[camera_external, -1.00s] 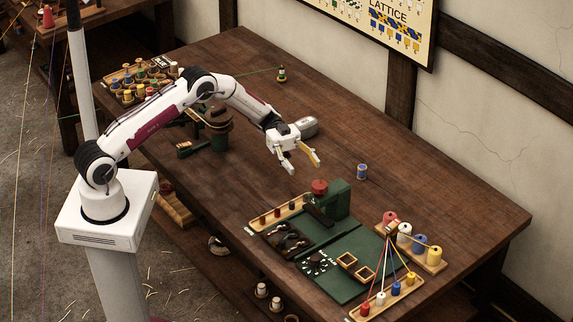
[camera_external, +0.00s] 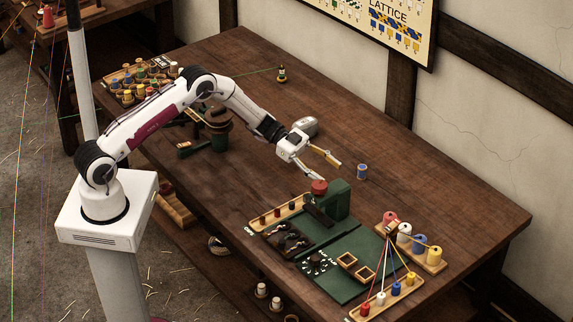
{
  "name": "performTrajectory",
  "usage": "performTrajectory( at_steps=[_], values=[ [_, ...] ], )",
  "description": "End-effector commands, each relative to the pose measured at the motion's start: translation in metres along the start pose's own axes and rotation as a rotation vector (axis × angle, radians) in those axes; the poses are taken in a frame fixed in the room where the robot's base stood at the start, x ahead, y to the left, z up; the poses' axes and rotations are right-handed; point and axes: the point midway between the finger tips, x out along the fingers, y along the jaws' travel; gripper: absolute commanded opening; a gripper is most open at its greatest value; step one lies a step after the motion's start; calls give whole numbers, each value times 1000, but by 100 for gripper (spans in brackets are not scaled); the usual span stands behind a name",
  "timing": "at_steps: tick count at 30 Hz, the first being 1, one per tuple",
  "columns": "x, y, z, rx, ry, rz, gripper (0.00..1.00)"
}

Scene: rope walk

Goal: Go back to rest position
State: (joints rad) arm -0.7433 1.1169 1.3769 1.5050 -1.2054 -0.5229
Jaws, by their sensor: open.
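My gripper (camera_external: 330,170) is open and empty above the dark wooden table (camera_external: 440,175). Its two fingers are spread wide and point to the lower right. One finger ends near the blue spool (camera_external: 361,171) in the picture, with a gap between them. The other finger ends close to the red knob (camera_external: 319,187) on the green block (camera_external: 338,200); I cannot tell whether they touch.
A green mat (camera_external: 345,288) with small dark parts lies at the front right. A spool rack (camera_external: 433,262) with coloured threads stands beside it. A tray of several spools (camera_external: 128,90) is at the back left.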

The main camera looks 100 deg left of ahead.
Motion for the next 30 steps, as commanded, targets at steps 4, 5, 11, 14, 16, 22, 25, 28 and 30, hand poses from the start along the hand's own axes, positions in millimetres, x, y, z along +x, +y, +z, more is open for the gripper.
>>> performTrajectory(
  at_steps=[4,5,11,14,16,22,25,28,30],
  values=[
    [-7,-26,15,-6,-93,-128,51],
    [-9,-32,17,-8,-113,-153,51],
    [-25,-59,26,-21,-247,-307,51],
    [-35,-68,27,-31,-315,-376,51],
    [-44,-74,26,-40,-364,-423,51],
    [-71,-78,17,-76,-502,-539,51],
    [-86,-74,10,-99,-569,-589,51],
    [-101,-68,2,-125,-633,-631,51],
    [-110,-60,-4,-144,-676,-655,51]
  ],
)
